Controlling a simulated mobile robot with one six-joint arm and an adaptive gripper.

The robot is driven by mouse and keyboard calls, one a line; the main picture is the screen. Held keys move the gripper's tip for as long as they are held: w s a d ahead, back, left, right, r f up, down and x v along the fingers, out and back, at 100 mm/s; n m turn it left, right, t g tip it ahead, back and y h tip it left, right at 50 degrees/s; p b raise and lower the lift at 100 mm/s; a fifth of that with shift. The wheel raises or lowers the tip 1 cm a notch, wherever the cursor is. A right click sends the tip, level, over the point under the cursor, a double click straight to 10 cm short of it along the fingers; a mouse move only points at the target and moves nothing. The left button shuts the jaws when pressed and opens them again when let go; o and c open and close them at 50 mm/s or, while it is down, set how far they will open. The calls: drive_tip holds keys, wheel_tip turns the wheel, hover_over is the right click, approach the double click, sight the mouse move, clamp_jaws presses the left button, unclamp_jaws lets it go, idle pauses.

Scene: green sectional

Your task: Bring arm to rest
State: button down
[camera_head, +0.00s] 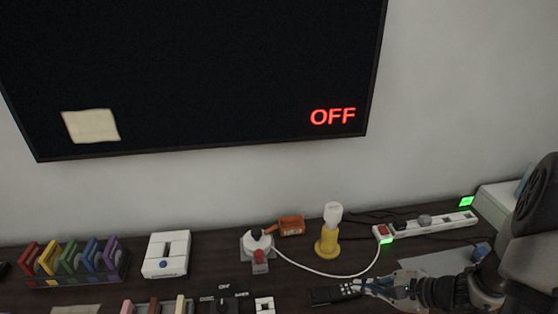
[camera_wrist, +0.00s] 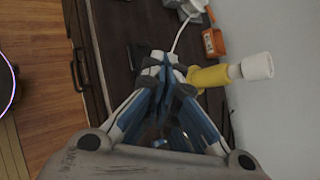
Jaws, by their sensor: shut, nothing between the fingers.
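My arm comes in from the right edge in the head view and reaches low over the dark tabletop. My gripper (camera_head: 370,286) is shut, with nothing seen between its fingers. In the wrist view the blue and white fingers of my gripper (camera_wrist: 165,62) meet at their tips above the tabletop. A black remote-like object (camera_head: 335,294) lies just left of the fingertips in the head view. I cannot tell whether the fingertips touch it.
A yellow lamp (camera_head: 327,243) with a white bulb stands behind my gripper, near the wall. A power strip (camera_head: 435,224) lies at the back right. A white switch box (camera_head: 166,255) and a rack of coloured pieces (camera_head: 72,265) stand left. A screen (camera_head: 200,70) reads OFF.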

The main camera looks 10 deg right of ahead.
drive_tip(key=s+a+r+n+g+h, duration=0.1)
drive_tip(key=s+a+r+n+g, duration=0.55)
drive_tip(key=a+r+n, duration=0.65)
drive_tip(key=s+r+n+t+h, duration=0.3)
drive_tip(key=s+r+n+h, duration=0.3)
drive_tip(key=s, duration=0.4)
drive_tip(key=shift+s+a+r+n+t, duration=0.15)
drive_tip(key=shift+s+r+n+t, duration=0.4)
drive_tip(key=shift+r, duration=0.85)
drive_tip(key=shift+w, duration=0.15)
